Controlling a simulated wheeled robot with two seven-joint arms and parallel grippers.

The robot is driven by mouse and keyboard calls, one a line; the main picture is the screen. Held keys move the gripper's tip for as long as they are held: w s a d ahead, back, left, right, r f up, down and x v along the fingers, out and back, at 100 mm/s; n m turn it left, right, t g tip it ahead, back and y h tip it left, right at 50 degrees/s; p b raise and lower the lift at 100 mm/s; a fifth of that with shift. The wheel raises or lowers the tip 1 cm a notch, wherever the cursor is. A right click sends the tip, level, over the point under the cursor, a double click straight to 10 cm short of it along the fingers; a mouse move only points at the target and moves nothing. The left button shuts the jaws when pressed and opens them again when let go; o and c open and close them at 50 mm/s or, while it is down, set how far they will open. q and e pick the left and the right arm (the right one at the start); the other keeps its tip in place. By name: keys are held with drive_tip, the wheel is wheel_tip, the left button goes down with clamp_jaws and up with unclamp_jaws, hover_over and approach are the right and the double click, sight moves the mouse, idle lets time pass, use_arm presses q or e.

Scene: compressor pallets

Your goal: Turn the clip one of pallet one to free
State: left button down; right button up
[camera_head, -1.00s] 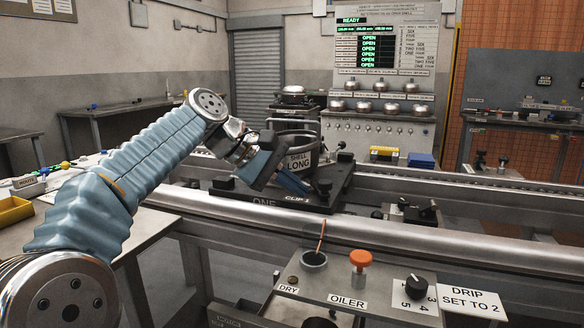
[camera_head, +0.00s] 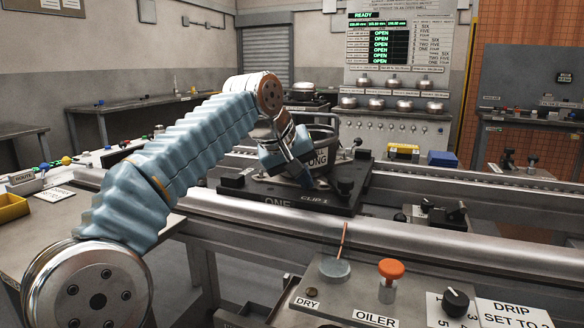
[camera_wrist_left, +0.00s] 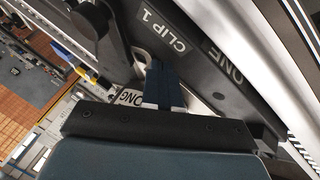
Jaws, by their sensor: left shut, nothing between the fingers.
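Pallet one is a dark plate (camera_head: 285,209) on the rail, with ONE and CLIP 1 labels on its near edge. The CLIP 1 label also shows in the wrist view (camera_wrist_left: 160,31). A metal shell marked LONG (camera_head: 325,134) sits on it. My left gripper (camera_head: 308,184) is shut and empty, pointing down between shell and label, apart from the knob. It partly hides the shell. My right gripper is out of view.
A bench with a blue-grey DRY cup (camera_head: 335,270), an orange-capped oiler (camera_head: 390,280) and a black drip dial (camera_head: 456,302) stands in front of the rail. Other black fixtures (camera_head: 440,214) sit right of the pallet. The display board (camera_head: 398,45) reads READY.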

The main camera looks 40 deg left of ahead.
sight(332, 183)
use_arm(q)
drive_tip(key=shift+w+d+r, duration=0.2)
drive_tip(key=shift+w+d, duration=1)
drive_tip(key=shift+d, duration=0.2)
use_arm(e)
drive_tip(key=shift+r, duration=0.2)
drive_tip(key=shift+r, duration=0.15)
use_arm(q)
drive_tip(key=shift+w+p, duration=0.2)
drive_tip(key=shift+p, duration=0.25)
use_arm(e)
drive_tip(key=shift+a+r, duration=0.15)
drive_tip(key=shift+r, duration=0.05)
